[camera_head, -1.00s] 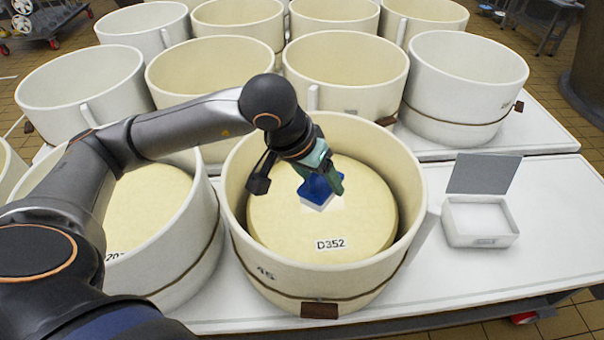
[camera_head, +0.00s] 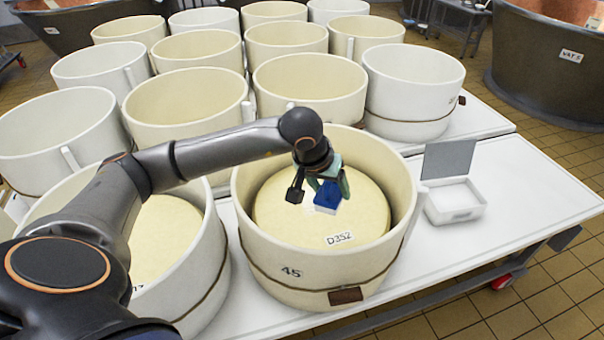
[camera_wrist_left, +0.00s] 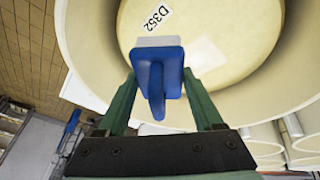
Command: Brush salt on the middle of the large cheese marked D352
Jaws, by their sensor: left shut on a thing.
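The large cheese (camera_head: 290,222) marked D352 lies inside a cream round mould (camera_head: 262,262) marked 45. Its label shows in the head view and, turned, in the left wrist view, where the cheese (camera_wrist_left: 252,28) fills the top. My left gripper (camera_head: 328,184) is shut on a blue-handled brush (camera_head: 329,196) with a white lower part. In the left wrist view the brush (camera_wrist_left: 157,75) sits between the green fingers. The brush is over the middle of the cheese; I cannot tell whether it touches. My right gripper is not in view.
A white box (camera_head: 455,202) with its grey lid raised stands on the white table (camera_head: 520,190), right of the mould. Another mould (camera_head: 205,285) with a cheese stands close on the left. Several moulds stand behind. A vat (camera_head: 550,60) is at back right.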

